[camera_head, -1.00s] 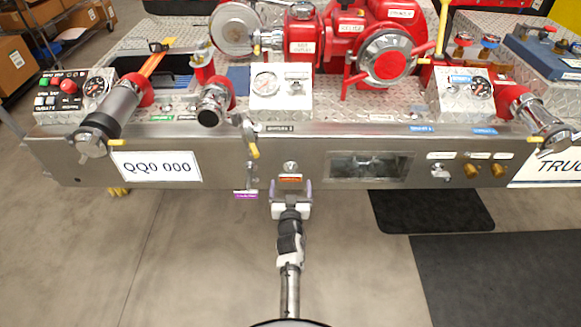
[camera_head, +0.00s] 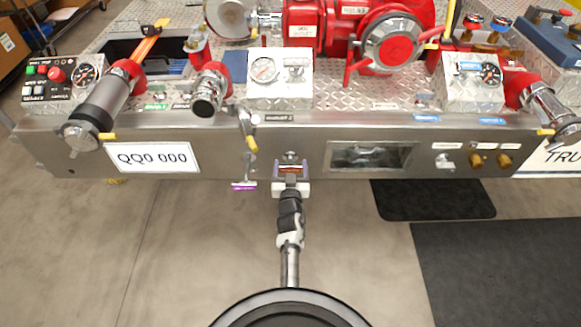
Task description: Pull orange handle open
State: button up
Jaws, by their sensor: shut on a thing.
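The small orange handle (camera_head: 290,169) sits on the front face of the silver bumper (camera_head: 225,160), below a small round metal fitting (camera_head: 290,156). My gripper (camera_head: 291,172) reaches up to it from below. Its purple-edged fingers are on the left and right of the handle, shut on it. The fingers and the gripper body hide part of the handle. How far the handle stands out from the bumper face is hard to tell from this view.
A yellow-tipped lever (camera_head: 251,144) and a purple tag (camera_head: 244,186) hang close to the left of my gripper. A recessed window (camera_head: 370,157) and brass knobs (camera_head: 505,161) are to the right. The floor in front is mostly clear, with dark mats (camera_head: 500,270) at right.

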aim_at(290, 169)
jog(key=c, duration=0.6)
jog(key=shift+s+r+p, duration=0.15)
jog(key=shift+s+p, duration=0.4)
jog(key=shift+p, duration=0.15)
jog(key=s+p, duration=0.3)
jog(key=s, duration=0.2)
jog(key=shift+s+a+p, duration=0.1)
jog(key=shift+s+p, duration=0.1)
jog(key=shift+p, duration=0.2)
jog(key=shift+s+f, duration=0.25)
jog(key=shift+s, duration=0.2)
jog(key=o, duration=1.4)
jog(key=shift+r, duration=0.1)
jog(key=shift+s, duration=0.15)
